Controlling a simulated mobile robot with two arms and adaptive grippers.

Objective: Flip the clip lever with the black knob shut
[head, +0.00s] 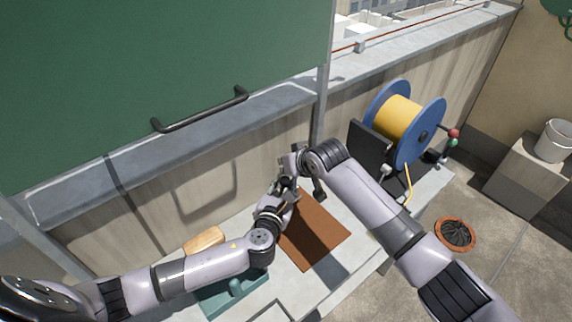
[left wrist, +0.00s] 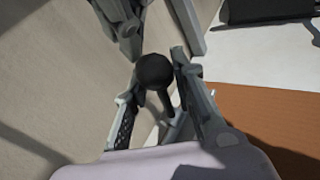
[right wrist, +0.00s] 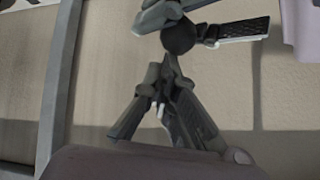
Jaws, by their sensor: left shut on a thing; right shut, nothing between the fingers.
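The black knob (left wrist: 155,72) shows in the left wrist view between the fingers of my left gripper (head: 286,188), with a dark stem running down from it. My left gripper is shut on the knobbed lever. In the right wrist view the black knob (right wrist: 180,38) is at the top, with the left gripper's fingers beside it. My right gripper (right wrist: 163,75) is shut and empty, just below the knob in that view. In the head view the two grippers are close together and hide the lever. The clip's body and the lever's angle cannot be made out.
A brown mat (head: 315,235) lies on the pale bench beside the grippers. A blue reel with yellow hose (head: 398,117) stands at right. A tan block (head: 204,240) and a teal object (head: 235,290) are near my left arm. A green panel (head: 160,80) hangs behind.

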